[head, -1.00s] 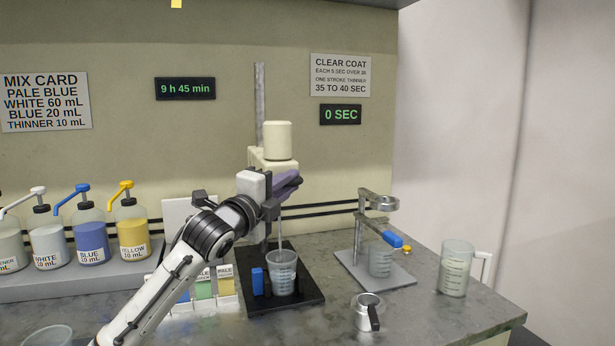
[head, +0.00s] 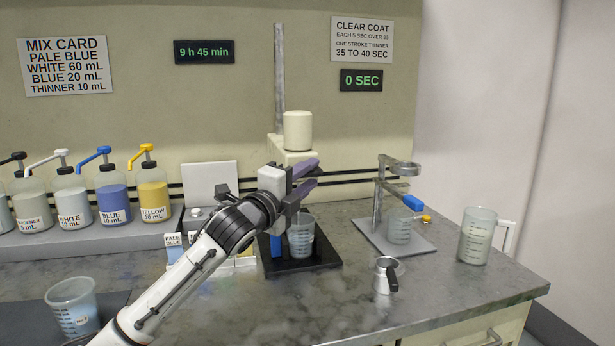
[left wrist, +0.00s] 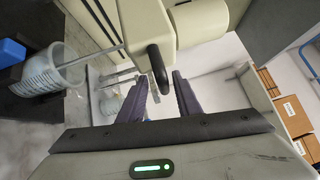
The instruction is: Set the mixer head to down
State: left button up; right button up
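The mixer has a tall grey post (head: 280,80), a cream head with a cylindrical top (head: 298,130) and a black base (head: 325,256). The head sits well below the post's top. A clear cup (head: 301,240) stands on the base; in the left wrist view the thin stirring rod (left wrist: 95,55) runs from the head (left wrist: 147,22) into the cup (left wrist: 42,72). My left gripper (head: 312,178) is open in front of the head. In the left wrist view a black handle (left wrist: 158,62) lies just beyond and between its spread fingertips (left wrist: 160,82). My right gripper is out of view.
Pump bottles (head: 112,198) stand on a grey shelf at the left. A cup (head: 73,303) stands front left. Right of the mixer are a small stand with a cup (head: 399,228), a metal pot (head: 384,277) and a clear jug (head: 477,236). The front counter is mostly clear.

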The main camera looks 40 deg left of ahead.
pick_arm(q)
jog(key=shift+s+f, duration=0.1)
jog(key=shift+s, duration=0.15)
jog(key=s+d+f+b, duration=0.1)
jog(key=s, duration=0.8)
jog(key=shift+s+d+b, duration=0.3)
jog(key=shift+s+b, duration=0.05)
jog(key=shift+b, duration=0.05)
